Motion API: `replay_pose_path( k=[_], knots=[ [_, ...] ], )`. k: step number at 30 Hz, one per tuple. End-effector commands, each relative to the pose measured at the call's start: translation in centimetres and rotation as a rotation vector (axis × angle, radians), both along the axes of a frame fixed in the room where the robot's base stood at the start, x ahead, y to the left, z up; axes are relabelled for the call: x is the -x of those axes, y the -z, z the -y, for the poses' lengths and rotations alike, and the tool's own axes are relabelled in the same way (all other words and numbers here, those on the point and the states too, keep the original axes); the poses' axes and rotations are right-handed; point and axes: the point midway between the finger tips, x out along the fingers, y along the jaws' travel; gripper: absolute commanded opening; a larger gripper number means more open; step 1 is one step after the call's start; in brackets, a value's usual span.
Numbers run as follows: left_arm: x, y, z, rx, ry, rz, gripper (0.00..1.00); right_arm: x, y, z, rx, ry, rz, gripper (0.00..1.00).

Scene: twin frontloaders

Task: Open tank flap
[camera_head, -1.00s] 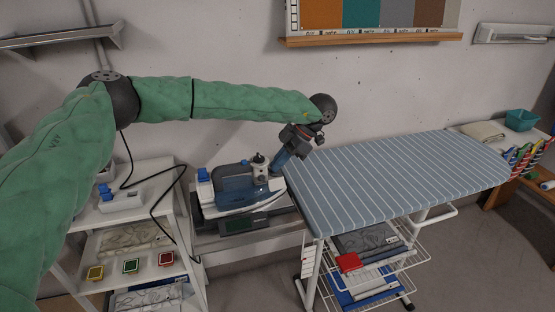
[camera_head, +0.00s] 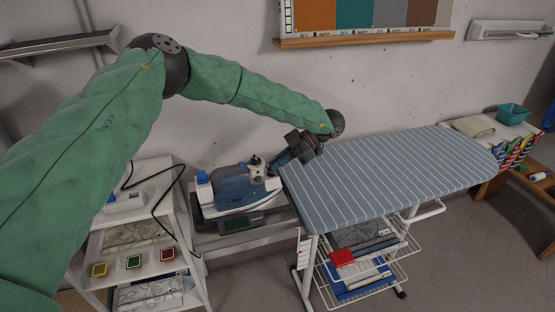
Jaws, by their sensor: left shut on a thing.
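The blue and white steam iron station (camera_head: 236,190) stands on a low shelf left of the ironing board. The iron lies on top with its white soleplate edge below and a pale knob-like part above. My left gripper (camera_head: 279,162) reaches down from the right to the right end of the station. It is shut on a small part there, by its place the tank flap. The flap itself is too small and too covered by the gripper to make out, so its angle cannot be told. My right gripper is not in view.
The striped ironing board (camera_head: 390,175) stands close on the right, just beside the gripper. A white shelf unit (camera_head: 150,235) with coloured buttons stands on the left. A black cable (camera_head: 160,178) runs by it. A wire rack (camera_head: 365,275) hangs under the board.

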Motion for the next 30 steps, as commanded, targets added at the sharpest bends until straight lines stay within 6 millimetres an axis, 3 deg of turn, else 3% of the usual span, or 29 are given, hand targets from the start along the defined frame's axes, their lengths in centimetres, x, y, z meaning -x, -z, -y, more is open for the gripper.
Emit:
replay_pose_path(
  k=[16,18,20,30],
  knots=[
    [0.01,0.09,0.05,-0.011,0.0,-0.005,0.0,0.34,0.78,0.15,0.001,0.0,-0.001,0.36],
    [0.02,0.09,0.06,-0.011,0.0,-0.005,0.19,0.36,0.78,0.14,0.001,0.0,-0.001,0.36],
    [0.01,0.09,0.05,-0.011,0.0,-0.005,0.27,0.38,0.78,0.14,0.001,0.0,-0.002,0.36],
    [-0.07,-0.05,0.27,-0.011,0.0,-0.004,0.27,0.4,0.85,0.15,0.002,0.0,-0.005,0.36]
  ],
)
